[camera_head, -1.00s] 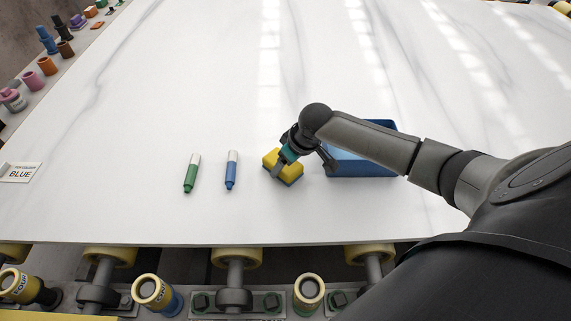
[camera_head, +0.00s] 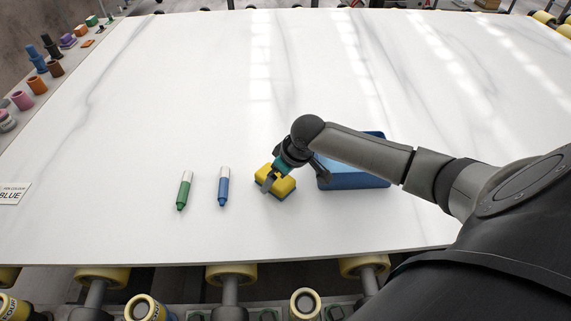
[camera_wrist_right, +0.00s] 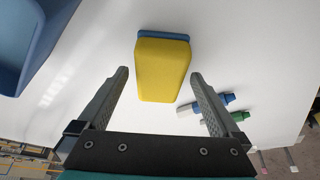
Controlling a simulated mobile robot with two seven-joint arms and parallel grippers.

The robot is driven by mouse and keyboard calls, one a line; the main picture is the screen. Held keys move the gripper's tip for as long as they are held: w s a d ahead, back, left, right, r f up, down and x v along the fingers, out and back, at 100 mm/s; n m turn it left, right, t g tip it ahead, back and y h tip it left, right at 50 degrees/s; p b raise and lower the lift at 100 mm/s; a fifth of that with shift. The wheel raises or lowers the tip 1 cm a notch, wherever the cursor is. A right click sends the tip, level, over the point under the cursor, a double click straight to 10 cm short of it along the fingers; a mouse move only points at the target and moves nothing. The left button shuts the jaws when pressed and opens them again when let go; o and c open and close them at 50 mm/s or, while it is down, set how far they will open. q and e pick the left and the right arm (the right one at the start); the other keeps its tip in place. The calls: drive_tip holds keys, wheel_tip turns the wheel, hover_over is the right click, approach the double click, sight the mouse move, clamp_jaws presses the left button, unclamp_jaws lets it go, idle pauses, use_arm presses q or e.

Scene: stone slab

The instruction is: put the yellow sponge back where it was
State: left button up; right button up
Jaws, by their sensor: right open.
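The yellow sponge (camera_head: 286,189), with a blue layer on one face, lies on the white stone slab (camera_head: 150,135), right of the blue marker (camera_head: 223,187). My right gripper (camera_head: 285,176) is over it. In the right wrist view the sponge (camera_wrist_right: 162,68) shows between and beyond the tips of the two spread fingers (camera_wrist_right: 158,74), with white gaps on both sides. The gripper is open and not closed on it. In the head view the gripper hides part of the sponge. My left gripper is in neither view.
A blue bin (camera_head: 352,178) stands just right of the sponge, partly behind my right arm. A green marker (camera_head: 184,190) lies left of the blue one. A "BLUE" label card (camera_head: 12,194) is at the left edge. The slab beyond is clear.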

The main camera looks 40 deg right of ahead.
drive_tip(key=a+p+v, duration=0.1)
drive_tip(key=p+v, duration=0.2)
drive_tip(key=v, duration=0.8)
drive_tip(key=shift+d, duration=0.5)
drive_tip(key=shift+f, duration=0.1)
idle(3.6)
